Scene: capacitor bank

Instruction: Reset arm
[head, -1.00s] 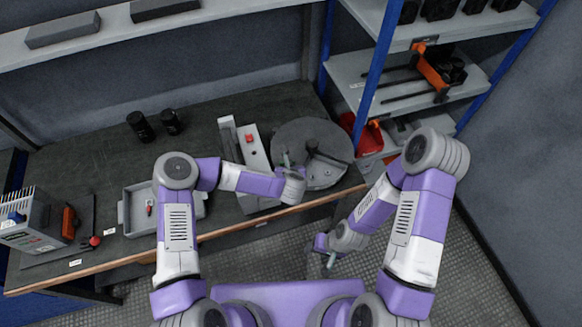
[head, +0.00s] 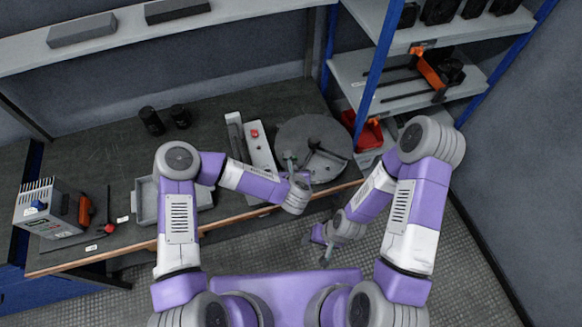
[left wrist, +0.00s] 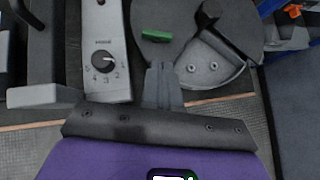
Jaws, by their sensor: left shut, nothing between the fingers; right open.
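My left arm reaches in from the left over the bench. Its gripper (head: 290,160) is shut and empty beside the round grey plate (head: 325,133). In the left wrist view the closed fingers (left wrist: 160,75) overlap the lower edge of the plate (left wrist: 185,55), below a green piece (left wrist: 156,35); I cannot tell whether they touch it. My right arm is folded at the right, off the bench. Its gripper (head: 326,258) is open and empty above the floor, pointing down, with its fingertips small in view.
A panel with a red button (head: 254,133) and a knob (left wrist: 103,61) stands left of the plate. Two black cylinders (head: 151,120), a grey tray (head: 146,200) and a meter box (head: 40,208) are on the bench. A blue-posted shelf (head: 375,65) stands at right. The floor (head: 270,245) is clear.

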